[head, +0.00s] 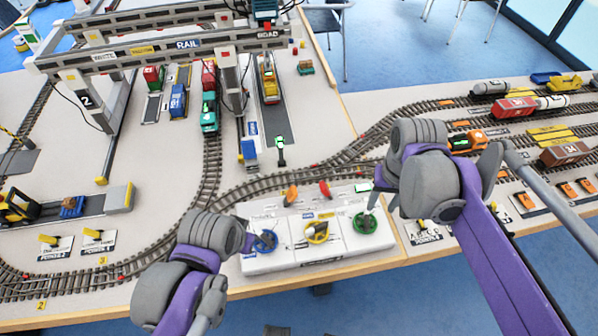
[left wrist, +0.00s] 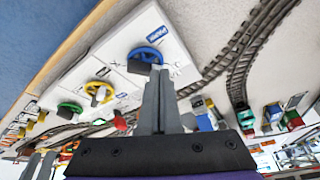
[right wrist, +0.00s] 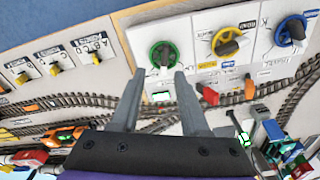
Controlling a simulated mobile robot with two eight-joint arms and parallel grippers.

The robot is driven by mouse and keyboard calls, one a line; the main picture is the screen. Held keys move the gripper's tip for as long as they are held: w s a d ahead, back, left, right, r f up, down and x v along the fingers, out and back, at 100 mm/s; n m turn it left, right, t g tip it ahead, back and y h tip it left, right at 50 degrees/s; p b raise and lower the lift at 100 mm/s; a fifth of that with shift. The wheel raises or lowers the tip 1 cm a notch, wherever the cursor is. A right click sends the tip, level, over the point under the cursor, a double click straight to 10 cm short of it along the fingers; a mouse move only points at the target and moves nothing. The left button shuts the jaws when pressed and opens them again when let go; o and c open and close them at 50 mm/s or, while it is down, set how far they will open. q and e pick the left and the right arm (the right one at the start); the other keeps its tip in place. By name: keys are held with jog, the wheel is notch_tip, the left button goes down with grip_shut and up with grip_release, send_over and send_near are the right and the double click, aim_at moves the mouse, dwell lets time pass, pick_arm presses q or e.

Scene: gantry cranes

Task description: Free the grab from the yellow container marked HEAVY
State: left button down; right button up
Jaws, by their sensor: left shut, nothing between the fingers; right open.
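A yellow-orange load (head: 269,84) stands in the road lane under the gantry crane; its marking is too small to read, and I cannot make out a grab on it. A teal trolley (head: 265,10) sits on the crane beam above. The white control box (head: 290,258) carries a blue wheel (head: 264,241), a yellow wheel (head: 318,232) and a green wheel (head: 365,223). My left gripper (head: 250,243) is shut and empty, its tips close to the blue wheel (left wrist: 145,57). My right gripper (right wrist: 159,75) is open, its fingers close to the green wheel (right wrist: 163,54); contact is unclear.
An orange lever (head: 291,194) and a red lever (head: 324,189) stand behind the wheels. A green-lit lever (head: 281,148) stands farther back. Tracks curve behind the box. A red wagon (head: 514,107) and other wagons stand at the right. Yellow point switches (head: 92,234) lie left.

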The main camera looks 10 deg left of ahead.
pick_arm(q)
jog(key=w+d+r+m+g, duration=0.2)
jog(key=w+d+r+m, duration=0.3)
jog(key=w, duration=0.4)
jog(key=m+g+y, duration=0.1)
jog(key=m+g, duration=0.2)
jog(key=m, duration=0.4)
send_near(289, 198)
jog(key=w+d+r, duration=0.2)
jog(key=d+r, duration=0.1)
jog(key=shift+f, duration=0.2)
pick_arm(e)
jog(key=s+d+f+t, duration=0.2)
jog(key=s+f, duration=0.2)
jog(key=s, duration=0.2)
jog(key=s+d+f+t, duration=0.2)
jog(key=s+d+f, duration=0.1)
jog(key=s, duration=0.4)
jog(key=shift+s+d+f, duration=0.15)
jog(key=shift+d+f, duration=0.15)
jog(key=shift+f, duration=0.1)
pick_arm(q)
jog(key=f, duration=1)
jog(key=shift+s+a+b, duration=0.1)
jog(key=shift+a+b, duration=0.3)
pick_arm(e)
jog(key=shift+f, duration=0.45)
pick_arm(q)
jog(key=shift+a+r, duration=0.1)
